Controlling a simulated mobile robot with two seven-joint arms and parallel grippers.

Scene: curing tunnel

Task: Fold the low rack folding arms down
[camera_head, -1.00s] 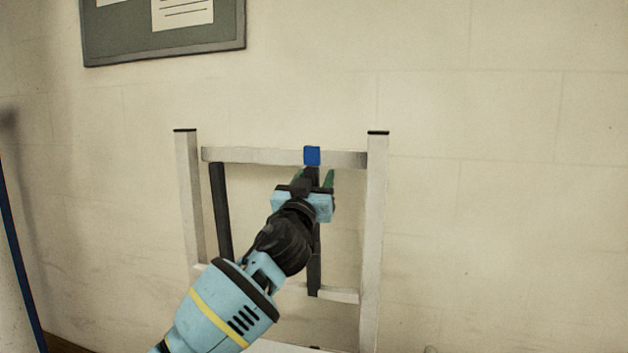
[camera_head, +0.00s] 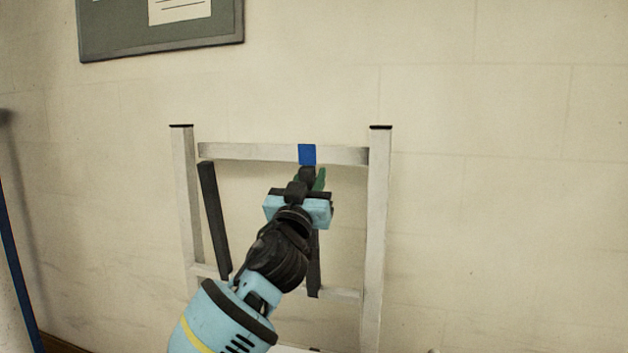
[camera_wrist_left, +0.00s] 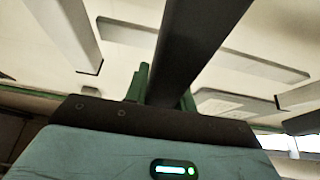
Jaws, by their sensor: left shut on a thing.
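The low rack (camera_head: 376,230) is a pale frame of two uprights with black caps and a top crossbar, standing against the wall. Two dark folding arms show inside it, the left one (camera_head: 213,220) tilted and the right one (camera_head: 314,265) partly hidden behind my gripper. My left gripper (camera_head: 309,180), with green fingers, is shut on the right arm's upper part, just below a blue patch (camera_head: 307,154) at the crossbar. In the left wrist view the dark bar (camera_wrist_left: 200,45) runs between the fingers. My right gripper is not in view.
A grey notice board (camera_head: 160,30) with papers hangs on the wall at upper left. A pale object with a blue edge (camera_head: 18,270) stands at the far left. The wall right of the rack is clear.

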